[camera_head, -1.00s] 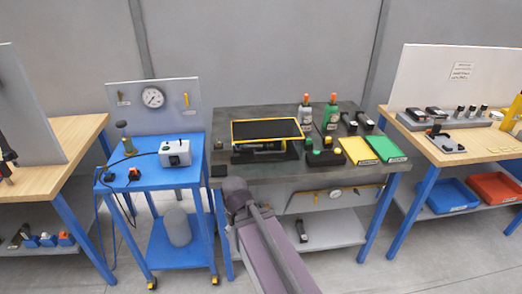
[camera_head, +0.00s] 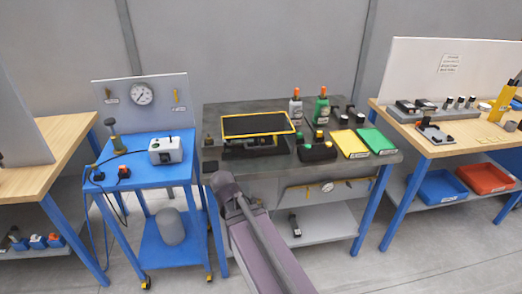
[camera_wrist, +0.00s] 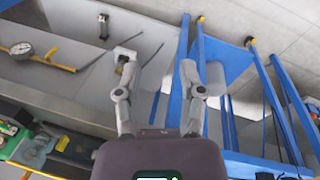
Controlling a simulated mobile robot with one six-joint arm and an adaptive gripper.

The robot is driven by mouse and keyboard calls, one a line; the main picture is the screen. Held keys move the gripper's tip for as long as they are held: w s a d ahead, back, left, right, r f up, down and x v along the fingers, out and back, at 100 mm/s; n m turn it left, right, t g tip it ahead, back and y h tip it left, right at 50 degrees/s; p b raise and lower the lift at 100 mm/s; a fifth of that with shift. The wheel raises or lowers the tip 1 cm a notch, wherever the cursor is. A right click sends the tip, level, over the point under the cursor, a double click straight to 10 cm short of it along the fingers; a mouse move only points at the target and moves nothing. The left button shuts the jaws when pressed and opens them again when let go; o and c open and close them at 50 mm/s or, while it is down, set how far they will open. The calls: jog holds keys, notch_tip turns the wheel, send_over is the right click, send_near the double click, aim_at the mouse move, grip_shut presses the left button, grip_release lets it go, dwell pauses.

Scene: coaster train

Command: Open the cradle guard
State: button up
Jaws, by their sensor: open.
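The cradle guard seems to be the dark panel with a yellow frame (camera_head: 257,125) on the dark workbench (camera_head: 232,165). It lies nearly flat over a low dark cradle (camera_head: 250,148), which it mostly hides. My gripper is hidden in the head view, where my arm covers the area in front of the bench. In the wrist view my gripper (camera_wrist: 158,92) is open, its two fingers apart with nothing held between them. It hangs by the bench front, apart from the guard. I cannot clearly make out the guard in the wrist view.
A blue cart (camera_head: 140,165) with a grey box (camera_head: 166,150) and cables stands left of the bench. Bottles (camera_head: 321,108), a black block with coloured knobs (camera_head: 317,148), and yellow (camera_head: 349,143) and green trays (camera_head: 378,141) sit right of the guard. Floor is open in front.

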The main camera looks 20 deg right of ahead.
jog(key=w+d+n+t+h+b, duration=0.1)
jog(key=w+d+h+b, duration=0.15)
jog(key=w+d, duration=0.25)
jog(key=n+t+h+b, duration=0.5)
jog(key=h, duration=0.4)
send_near(261, 147)
jog(key=s+a+f, duration=0.2)
jog(key=s+a, duration=0.1)
jog(key=shift+w+r+n+t+h, duration=0.35)
jog(key=shift+w+r+n+t, duration=0.15)
jog(key=shift+w+r, duration=0.15)
jog(key=shift+d, duration=0.15)
jog(key=b+x, duration=0.1)
jog(key=x, duration=1.2)
jog(key=shift+w+d+f+b, duration=0.1)
jog(key=shift+w+d+b, duration=0.05)
jog(key=shift+d+b, duration=0.15)
jog(key=shift+c, duration=0.2)
grip_shut()
